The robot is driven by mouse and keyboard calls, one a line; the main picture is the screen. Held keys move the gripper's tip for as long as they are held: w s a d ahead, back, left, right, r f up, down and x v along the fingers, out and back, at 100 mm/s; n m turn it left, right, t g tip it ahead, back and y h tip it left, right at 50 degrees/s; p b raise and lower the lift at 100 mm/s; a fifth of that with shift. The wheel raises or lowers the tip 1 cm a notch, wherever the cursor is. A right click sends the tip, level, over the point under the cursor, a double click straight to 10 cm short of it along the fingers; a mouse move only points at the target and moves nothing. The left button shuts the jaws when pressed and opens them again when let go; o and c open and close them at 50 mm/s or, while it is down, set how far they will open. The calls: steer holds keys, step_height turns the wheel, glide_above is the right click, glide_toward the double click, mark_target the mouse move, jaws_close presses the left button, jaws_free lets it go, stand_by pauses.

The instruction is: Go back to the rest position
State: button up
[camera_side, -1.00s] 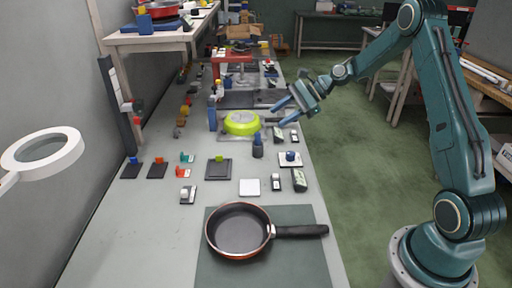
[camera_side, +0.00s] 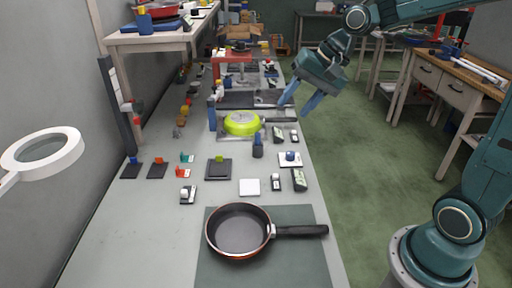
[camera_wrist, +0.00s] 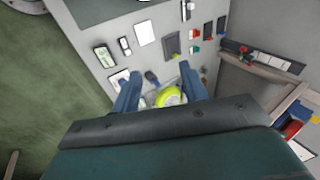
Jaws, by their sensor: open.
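My gripper (camera_side: 299,98) is open and empty. In the side view it hangs in the air near the right edge of the long grey table (camera_side: 150,232), its two blue fingers pointing down and left. In the wrist view the open fingers (camera_wrist: 158,82) frame a lime-green round pan (camera_wrist: 168,97). That pan also shows in the side view (camera_side: 241,123), lying on the table to the left of my gripper and apart from it.
A dark frying pan (camera_side: 238,231) with a black handle lies on a dark green mat (camera_side: 290,266) at the front. Several small parts and pads lie between the pans. A white ring lamp (camera_side: 76,151) stands at left. Open floor (camera_side: 375,170) lies right of the table.

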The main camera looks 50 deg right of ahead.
steer(key=s+a+r+n+h, duration=0.1)
steer(key=s+n+h, duration=0.2)
steer(key=s+n, duration=0.5)
steer(key=s, duration=1.1)
steer(key=shift+s+a+r+n+t, duration=0.2)
steer(key=shift+s+n+t, duration=0.1)
steer(key=shift+n, duration=0.1)
steer(key=shift+w, duration=0.1)
